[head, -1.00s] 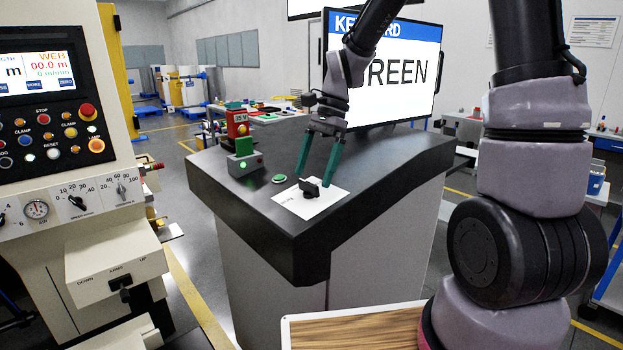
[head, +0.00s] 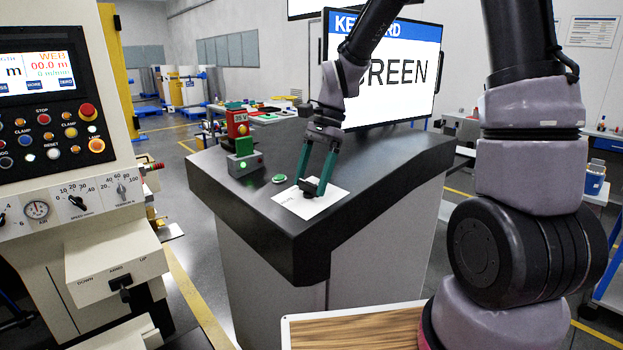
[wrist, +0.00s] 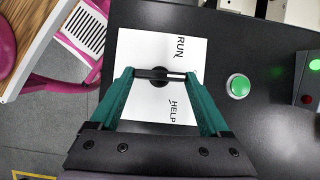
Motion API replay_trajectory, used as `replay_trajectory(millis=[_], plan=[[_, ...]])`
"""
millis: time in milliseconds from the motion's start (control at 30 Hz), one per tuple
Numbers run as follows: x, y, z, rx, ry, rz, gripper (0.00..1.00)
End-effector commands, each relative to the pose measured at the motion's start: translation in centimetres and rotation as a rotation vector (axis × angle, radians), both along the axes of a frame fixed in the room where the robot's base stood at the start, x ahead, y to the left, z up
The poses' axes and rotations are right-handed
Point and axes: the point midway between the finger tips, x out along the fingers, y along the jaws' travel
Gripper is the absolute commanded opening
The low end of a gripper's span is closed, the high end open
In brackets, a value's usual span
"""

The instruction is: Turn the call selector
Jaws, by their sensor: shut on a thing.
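The call selector (wrist: 159,76) is a black knob with a bar handle and a white line at one end, on a white plate (wrist: 150,104) marked RUN and HELP. In the wrist view the bar lies crosswise, with the white line toward the right. My gripper (wrist: 160,75) has its green fingers at the two ends of the bar, shut on it. In the head view my gripper (head: 316,190) reaches down onto the plate, and its fingers partly hide the knob.
A green button (head: 279,179) sits on the dark console top (head: 225,182) close to the plate. A box with a green lamp (head: 244,163) and a red and green device (head: 238,128) stand further left. A large screen (head: 410,75) rises behind.

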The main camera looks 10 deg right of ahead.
Motion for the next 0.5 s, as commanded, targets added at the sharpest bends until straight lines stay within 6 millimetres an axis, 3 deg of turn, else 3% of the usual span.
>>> replay_trajectory(millis=[500], plan=[[0.4, 0.39, 0.0, -0.034, 0.05, 0.362, 0.24]])
